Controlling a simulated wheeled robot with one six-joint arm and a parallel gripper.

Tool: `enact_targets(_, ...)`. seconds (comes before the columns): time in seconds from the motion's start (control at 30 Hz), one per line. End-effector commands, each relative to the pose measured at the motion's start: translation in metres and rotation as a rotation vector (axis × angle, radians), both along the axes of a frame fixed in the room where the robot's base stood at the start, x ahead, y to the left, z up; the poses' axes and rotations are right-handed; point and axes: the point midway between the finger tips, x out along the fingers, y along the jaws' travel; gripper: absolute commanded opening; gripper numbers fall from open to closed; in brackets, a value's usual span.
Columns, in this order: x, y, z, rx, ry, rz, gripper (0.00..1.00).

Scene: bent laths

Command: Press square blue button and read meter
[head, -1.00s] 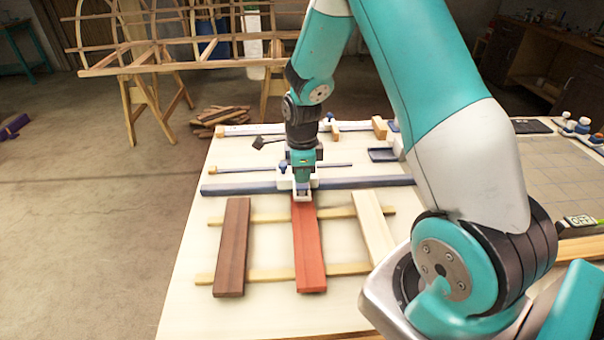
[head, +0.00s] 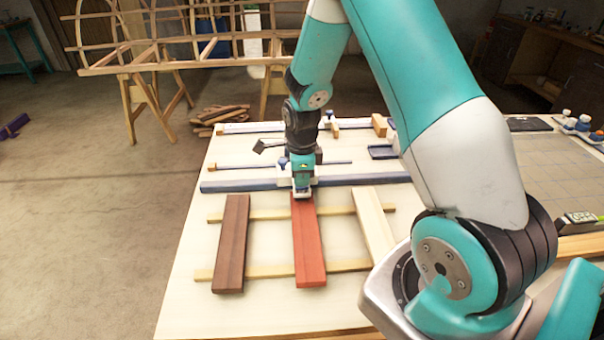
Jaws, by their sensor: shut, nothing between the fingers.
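My gripper (head: 302,194) points down, its jaws shut, at the far end of the red lath (head: 309,245). A small white-and-blue body shows around its tip by the blue rail; I cannot tell its parts apart. No square blue button can be made out; the gripper may hide it. At the right edge a small dark device with a pale green display (head: 580,216) is partly in view, perhaps the meter. Its characters are too small to read.
A dark brown lath (head: 231,245) and a pale lath (head: 373,224) lie either side of the red one, across two thin strips. A long blue rail (head: 235,186) runs behind them. My arm covers the table's right middle. The front left tabletop is clear.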

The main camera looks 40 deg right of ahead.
Motion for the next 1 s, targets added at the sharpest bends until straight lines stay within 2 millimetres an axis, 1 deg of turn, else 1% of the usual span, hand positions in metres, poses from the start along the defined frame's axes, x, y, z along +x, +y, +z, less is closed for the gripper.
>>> enact_targets(0.03, -0.004, 0.001, -0.009, 0.003, 0.011, 0.000, 0.00)
enact_targets(0.47, -0.005, 0.001, -0.010, 0.003, 0.013, 0.000, 0.00)
enact_targets(0.57, -0.005, 0.001, -0.007, 0.003, 0.013, 0.000, 0.00)
enact_targets(0.67, -0.005, 0.000, 0.004, 0.002, 0.011, -0.001, 0.00)
enact_targets(0.77, -0.005, 0.000, 0.023, 0.002, 0.006, -0.003, 0.00)
enact_targets(0.87, -0.005, -0.002, 0.049, 0.000, -0.002, -0.005, 0.00)
enact_targets(0.93, -0.003, -0.002, 0.056, -0.002, -0.010, -0.005, 0.00)
enact_targets(1.0, -0.003, -0.002, 0.074, -0.002, -0.011, -0.005, 0.00)
